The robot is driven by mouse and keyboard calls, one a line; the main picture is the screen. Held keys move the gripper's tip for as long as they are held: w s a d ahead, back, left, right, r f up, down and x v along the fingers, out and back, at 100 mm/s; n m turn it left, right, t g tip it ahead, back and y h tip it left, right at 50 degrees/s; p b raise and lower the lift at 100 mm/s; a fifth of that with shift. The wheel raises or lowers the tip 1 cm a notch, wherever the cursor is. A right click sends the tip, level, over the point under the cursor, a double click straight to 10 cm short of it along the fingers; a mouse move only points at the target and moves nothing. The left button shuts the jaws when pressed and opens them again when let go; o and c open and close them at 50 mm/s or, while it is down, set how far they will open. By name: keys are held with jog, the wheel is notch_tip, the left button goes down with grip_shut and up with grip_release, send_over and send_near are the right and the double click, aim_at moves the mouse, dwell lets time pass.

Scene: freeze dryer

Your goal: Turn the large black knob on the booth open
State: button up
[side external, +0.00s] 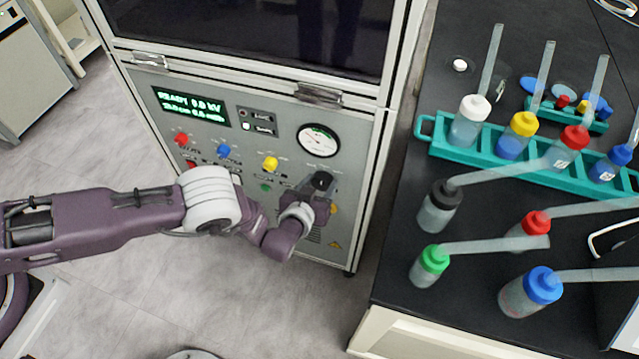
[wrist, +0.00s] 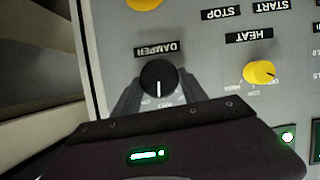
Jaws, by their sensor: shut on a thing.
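The large black knob (wrist: 158,82) sits on the booth's grey front panel, under a label reading DAMPER that appears upside down in the wrist view. Its white pointer line runs toward the bottom of that view. My gripper (wrist: 158,95) has one finger on each side of the knob and is shut on it. In the side external view the black knob (side external: 321,181) shows at the lower right of the panel, below the round gauge, with my gripper (side external: 318,190) at it. My wrist hides part of the panel there.
The panel carries a yellow knob (side external: 270,163), a blue knob (side external: 223,150), a red knob (side external: 181,139), a gauge (side external: 318,140) and a green display (side external: 191,107). A black bench (side external: 400,270) with several bottles and a teal rack (side external: 470,155) stands to the right.

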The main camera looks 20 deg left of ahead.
jog(key=m+y, duration=0.2)
jog(key=shift+d+m, duration=0.25)
jog(key=shift+m, duration=0.15)
jog(key=shift+f+m+y, duration=0.1)
jog(key=shift+m+y, duration=0.6)
jog(key=shift+m, duration=0.4)
jog(key=o, duration=1.4)
jog(key=v, duration=0.7)
jog(key=shift+s+d+f, duration=0.1)
jog(key=shift+d, duration=0.05)
